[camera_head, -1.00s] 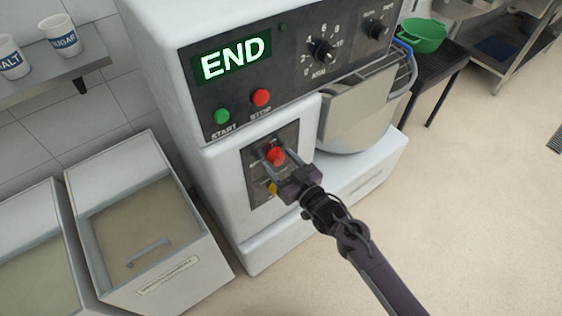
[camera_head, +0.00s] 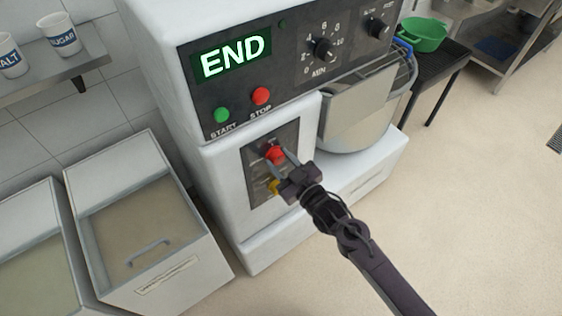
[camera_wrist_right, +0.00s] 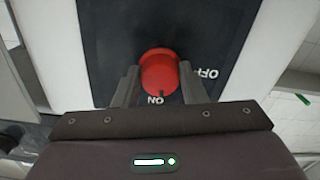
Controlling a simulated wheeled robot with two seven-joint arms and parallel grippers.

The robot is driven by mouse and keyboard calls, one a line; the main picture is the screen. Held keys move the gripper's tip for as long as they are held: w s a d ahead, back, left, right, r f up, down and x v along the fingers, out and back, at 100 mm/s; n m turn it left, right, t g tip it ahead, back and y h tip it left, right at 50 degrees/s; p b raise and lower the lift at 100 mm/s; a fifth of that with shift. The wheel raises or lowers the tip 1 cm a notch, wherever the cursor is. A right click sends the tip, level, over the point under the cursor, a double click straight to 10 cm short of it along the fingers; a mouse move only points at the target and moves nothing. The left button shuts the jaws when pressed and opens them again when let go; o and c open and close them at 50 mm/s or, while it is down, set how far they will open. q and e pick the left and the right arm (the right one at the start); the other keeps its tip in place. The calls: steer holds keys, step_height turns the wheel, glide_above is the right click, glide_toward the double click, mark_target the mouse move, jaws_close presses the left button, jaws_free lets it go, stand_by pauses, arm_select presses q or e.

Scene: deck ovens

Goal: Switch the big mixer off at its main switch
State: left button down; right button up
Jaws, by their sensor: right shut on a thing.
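The big mixer (camera_head: 225,170) is a white machine with a dark control panel, and its display reads END. Its main switch, a red knob (camera_head: 276,153), sits on a dark plate (camera_head: 262,197) low on the front. My right gripper (camera_head: 277,156) is shut on this knob, one finger on each side. In the right wrist view the red knob (camera_wrist_right: 159,72) is between the fingertips, with the letters ON below it and OFF to its right. A small dark mark on the knob is on the ON side. My left gripper is not in view.
Green START (camera_head: 222,115) and red STOP (camera_head: 261,96) buttons are above the switch, and a yellow part (camera_head: 274,187) is below it. A steel bowl guard (camera_head: 355,110) is to the right. Lidded bins (camera_head: 150,230) stand at left.

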steer(key=n, duration=0.4)
steer(key=shift+n+b, duration=0.3)
steer(key=shift+b, duration=0.1)
steer(key=n, duration=0.3)
steer(key=shift+n+b, duration=0.3)
steer(key=shift+n, duration=0.1)
steer(key=n, duration=0.3)
steer(key=shift+b, duration=0.3)
steer(key=shift+n, duration=2)
steer(key=o, duration=1)
steer(key=shift+r, duration=0.1)
steer(key=shift+d, duration=0.1)
